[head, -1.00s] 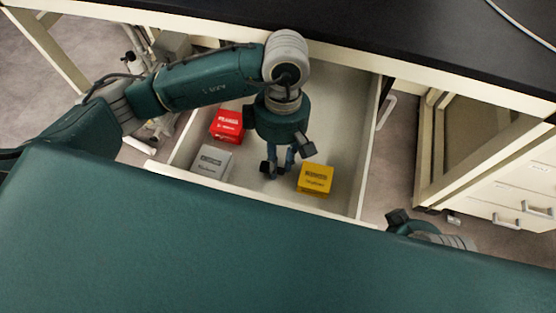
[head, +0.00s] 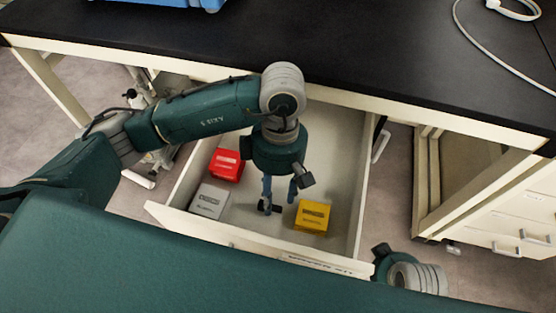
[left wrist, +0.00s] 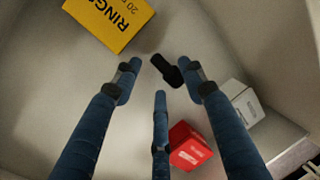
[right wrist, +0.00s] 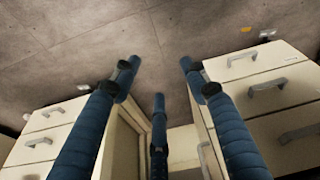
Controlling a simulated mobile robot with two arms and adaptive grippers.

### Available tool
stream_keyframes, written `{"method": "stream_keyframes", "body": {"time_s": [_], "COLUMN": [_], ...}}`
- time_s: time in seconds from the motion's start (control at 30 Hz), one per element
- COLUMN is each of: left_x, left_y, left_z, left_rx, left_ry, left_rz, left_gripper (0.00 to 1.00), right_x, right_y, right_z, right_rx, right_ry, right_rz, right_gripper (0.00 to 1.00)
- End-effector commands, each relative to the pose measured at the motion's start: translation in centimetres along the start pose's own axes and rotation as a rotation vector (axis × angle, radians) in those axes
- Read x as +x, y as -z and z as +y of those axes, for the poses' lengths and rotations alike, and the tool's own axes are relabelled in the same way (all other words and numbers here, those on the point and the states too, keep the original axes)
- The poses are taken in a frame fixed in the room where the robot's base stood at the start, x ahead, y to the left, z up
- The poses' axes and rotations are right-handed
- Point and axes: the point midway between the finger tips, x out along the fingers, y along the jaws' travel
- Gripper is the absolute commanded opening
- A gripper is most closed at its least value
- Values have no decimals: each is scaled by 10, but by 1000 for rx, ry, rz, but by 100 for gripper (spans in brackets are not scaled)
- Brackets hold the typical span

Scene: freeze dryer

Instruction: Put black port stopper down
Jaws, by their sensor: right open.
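The black port stopper (left wrist: 166,70) lies on the floor of the open drawer (left wrist: 225,45) in the left wrist view, just past my left fingertips and close to the right-hand one. In the head view a small dark shape by the fingertips may be the stopper, but it is hard to tell apart from them. My left gripper (head: 278,200) points down into the drawer (head: 330,160), its fingers spread and nothing held between them. My right gripper (right wrist: 158,75) is open and empty, with only floor and cabinets beyond it.
The drawer also holds a red box (head: 226,165), a grey-white box (head: 210,200) and a yellow box (head: 313,216), close around my left gripper. The black bench top (head: 340,50) overhangs the drawer's back. Cabinets with drawers (head: 500,215) stand at the right.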

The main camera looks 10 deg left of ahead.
Motion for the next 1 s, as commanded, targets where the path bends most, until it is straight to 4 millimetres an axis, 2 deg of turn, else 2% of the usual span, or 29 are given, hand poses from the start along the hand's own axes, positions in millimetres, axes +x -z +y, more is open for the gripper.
{"method": "stream_keyframes", "body": {"time_s": [0.03, 0.1, 0.3, 0.4, 0.6, 1.0], "left_x": [-18, -35, -77, -90, -101, -102], "left_y": [0, 0, -1, 0, -1, -1], "left_z": [2, 2, 1, 1, 0, 0], "left_rx": [1, 2, 2, 1, 2, 2], "left_ry": [-8, -9, -7, -6, -5, -5], "left_rz": [1, -1, -2, -2, -3, -3], "left_gripper": [41, 41, 41, 41, 41, 41], "right_x": [5, 13, 30, 36, 42, 43], "right_y": [-2, -4, -10, -12, -15, -15], "right_z": [0, -1, -2, -2, -3, -3], "right_rx": [-1, -1, -3, -4, -5, -5], "right_ry": [1, 1, 3, 4, 4, 4], "right_rz": [-6, -11, -21, -23, -25, -25], "right_gripper": [45, 45, 45, 45, 45, 45]}}
